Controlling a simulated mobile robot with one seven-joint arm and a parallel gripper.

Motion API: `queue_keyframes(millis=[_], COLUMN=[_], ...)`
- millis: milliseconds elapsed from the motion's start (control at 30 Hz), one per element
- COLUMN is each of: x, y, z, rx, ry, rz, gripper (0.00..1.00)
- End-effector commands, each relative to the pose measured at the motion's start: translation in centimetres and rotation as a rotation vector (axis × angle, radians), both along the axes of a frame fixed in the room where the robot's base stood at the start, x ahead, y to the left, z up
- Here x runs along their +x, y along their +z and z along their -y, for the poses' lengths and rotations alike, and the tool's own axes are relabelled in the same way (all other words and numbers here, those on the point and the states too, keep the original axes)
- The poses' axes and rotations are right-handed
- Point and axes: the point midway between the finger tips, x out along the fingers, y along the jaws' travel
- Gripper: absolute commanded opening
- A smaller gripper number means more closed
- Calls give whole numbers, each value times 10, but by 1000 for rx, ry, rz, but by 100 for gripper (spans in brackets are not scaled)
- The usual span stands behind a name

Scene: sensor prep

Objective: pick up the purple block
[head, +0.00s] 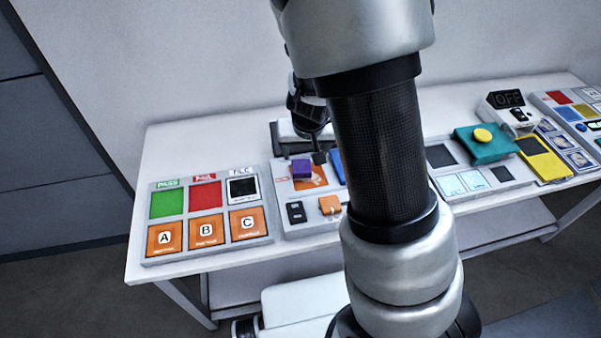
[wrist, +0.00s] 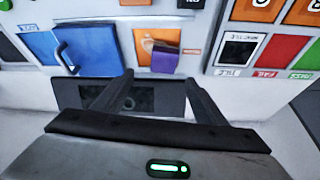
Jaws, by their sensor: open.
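The purple block (head: 301,168) sits on an orange square of a grey panel, left of my arm in the head view. In the wrist view the purple block (wrist: 165,58) is at upper centre, on the edge of the orange square (wrist: 150,38). My gripper (wrist: 158,78) is open and empty, its two dark fingers pointing toward the panel. The block appears just beyond the fingertips, nearer the right finger, not between them. In the head view my arm hides most of the gripper; a dark part of it shows just above and right of the block.
A panel (head: 275,238) with green, red and orange A, B, C squares is left of the block. A blue box with a handle (wrist: 88,48) is beside it. A teal box with a yellow button (head: 487,150) stands right.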

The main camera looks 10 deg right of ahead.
Motion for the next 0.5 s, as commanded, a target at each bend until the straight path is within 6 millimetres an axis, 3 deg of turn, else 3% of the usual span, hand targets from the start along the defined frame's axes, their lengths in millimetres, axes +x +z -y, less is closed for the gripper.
queue_keyframes(millis=[33,100,367,500], x=[3,8,15,21], y=[-15,-23,-38,-60], z=[2,2,1,-2], rx=[0,0,1,1], ry=[-4,-2,-1,-1], rz=[-2,-1,-1,-4], gripper=[66,66,66,66])
